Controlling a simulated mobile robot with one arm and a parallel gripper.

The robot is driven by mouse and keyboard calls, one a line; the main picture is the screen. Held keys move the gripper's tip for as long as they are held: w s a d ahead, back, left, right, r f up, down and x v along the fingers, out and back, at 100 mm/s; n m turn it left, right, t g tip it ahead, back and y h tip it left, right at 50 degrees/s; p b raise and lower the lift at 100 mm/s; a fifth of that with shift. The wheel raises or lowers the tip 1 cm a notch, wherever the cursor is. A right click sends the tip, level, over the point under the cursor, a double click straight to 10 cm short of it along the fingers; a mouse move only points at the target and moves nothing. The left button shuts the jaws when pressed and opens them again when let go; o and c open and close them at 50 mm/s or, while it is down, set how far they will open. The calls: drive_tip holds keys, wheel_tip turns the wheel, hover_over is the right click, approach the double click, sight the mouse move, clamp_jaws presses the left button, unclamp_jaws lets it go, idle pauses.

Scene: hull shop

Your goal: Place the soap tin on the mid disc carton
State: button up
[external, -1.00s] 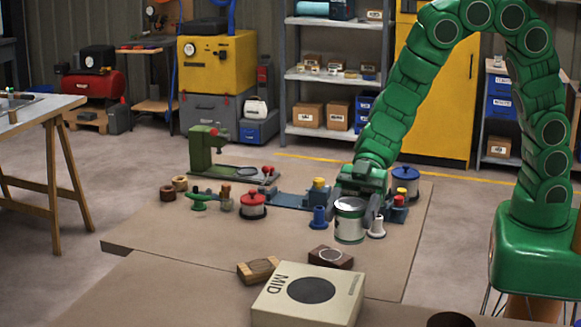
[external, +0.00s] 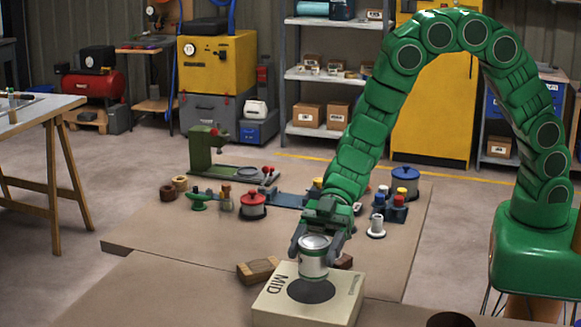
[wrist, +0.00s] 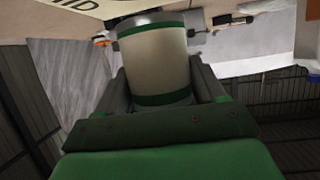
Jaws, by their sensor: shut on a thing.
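The soap tin (external: 314,262), a pale cylinder with green bands and a silvery lid, is upright in my gripper (external: 318,247). The fingers are shut on its sides. In the wrist view the tin (wrist: 155,62) sits between the two fingers. The mid disc carton (external: 262,303) is a cream box marked MID with a dark disc (external: 311,293) on top. The tin is over the back part of the disc and hides some of it; I cannot tell whether its base touches the carton. Part of the carton's top (wrist: 95,8) shows in the wrist view.
A wooden block (external: 258,270) lies behind the carton on the left, and a dark brown block (external: 345,261) is partly hidden behind the tin. A red pot (external: 253,206), a blue pot (external: 405,181) and several small items stand farther back. The mat's left front is clear.

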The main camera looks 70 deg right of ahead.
sight(306, 277)
drive_tip(key=shift+w+a+f, duration=0.15)
drive_tip(key=shift+f, duration=1.65)
drive_tip(key=shift+f, duration=0.15)
drive_tip(key=o, duration=1.3)
drive_tip(key=shift+r, duration=0.2)
drive_tip(key=shift+v, duration=6)
